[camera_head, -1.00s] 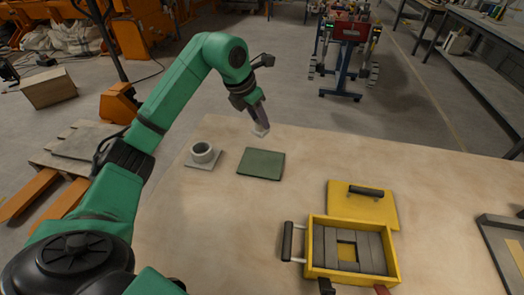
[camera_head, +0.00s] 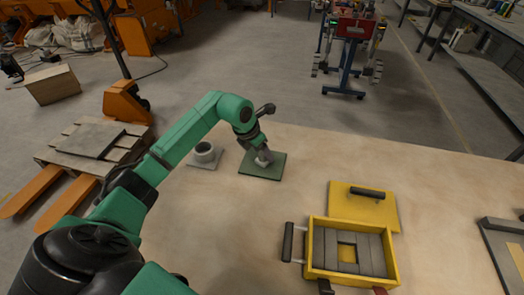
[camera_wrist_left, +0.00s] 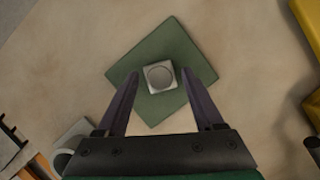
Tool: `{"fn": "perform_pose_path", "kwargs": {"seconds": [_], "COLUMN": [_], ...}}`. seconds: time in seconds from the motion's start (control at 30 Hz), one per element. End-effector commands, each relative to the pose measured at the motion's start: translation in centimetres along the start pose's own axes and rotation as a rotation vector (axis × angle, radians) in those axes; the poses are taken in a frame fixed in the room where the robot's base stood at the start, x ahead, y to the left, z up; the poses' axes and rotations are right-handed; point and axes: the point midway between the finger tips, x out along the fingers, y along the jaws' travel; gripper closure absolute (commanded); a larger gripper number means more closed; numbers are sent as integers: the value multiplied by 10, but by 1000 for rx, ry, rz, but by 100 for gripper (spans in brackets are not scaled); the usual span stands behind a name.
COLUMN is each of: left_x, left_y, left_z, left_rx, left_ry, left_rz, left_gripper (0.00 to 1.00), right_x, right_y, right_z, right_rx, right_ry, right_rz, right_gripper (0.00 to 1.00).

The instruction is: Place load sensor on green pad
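The load sensor (camera_wrist_left: 160,76) is a small pale square block with a round grey top. It rests on the green pad (camera_wrist_left: 150,50), a flat dark-green square, near the pad's middle in the left wrist view. The same pad (camera_head: 250,168) shows in the head view, with the sensor (camera_head: 262,163) partly hidden by my fingers. My left gripper (camera_head: 264,158) is low over the pad. In the left wrist view its fingers (camera_wrist_left: 160,73) are spread, with a gap on each side of the sensor.
A grey ring-shaped part on a square plate (camera_head: 204,153) stands left of the pad. A yellow box with grey blocks (camera_head: 310,261) and its yellow lid (camera_head: 385,212) lie to the right. A grey tray (camera_head: 487,243) is at the far right. The tabletop between is clear.

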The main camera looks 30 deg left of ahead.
Motion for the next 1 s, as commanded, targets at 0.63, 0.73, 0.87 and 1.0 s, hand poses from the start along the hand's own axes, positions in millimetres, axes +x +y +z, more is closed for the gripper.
{"fn": "perform_pose_path", "kwargs": {"seconds": [0.63, 0.73, 0.87, 1.0], "left_x": [-87, -108, -121, -122], "left_y": [1, 1, 0, 0], "left_z": [1, 1, 1, 1], "left_rx": [1, 1, 0, 0], "left_ry": [-4, -3, -1, 1], "left_rz": [6, 3, 1, -1], "left_gripper": [32, 32, 32, 32], "right_x": [11, 13, 13, 13], "right_y": [0, 0, 1, 1], "right_z": [3, 3, 3, 3], "right_rx": [-1, -1, -1, -1], "right_ry": [-3, -3, -3, -3], "right_rz": [1, 1, 1, 1], "right_gripper": [44, 44, 44, 44]}}
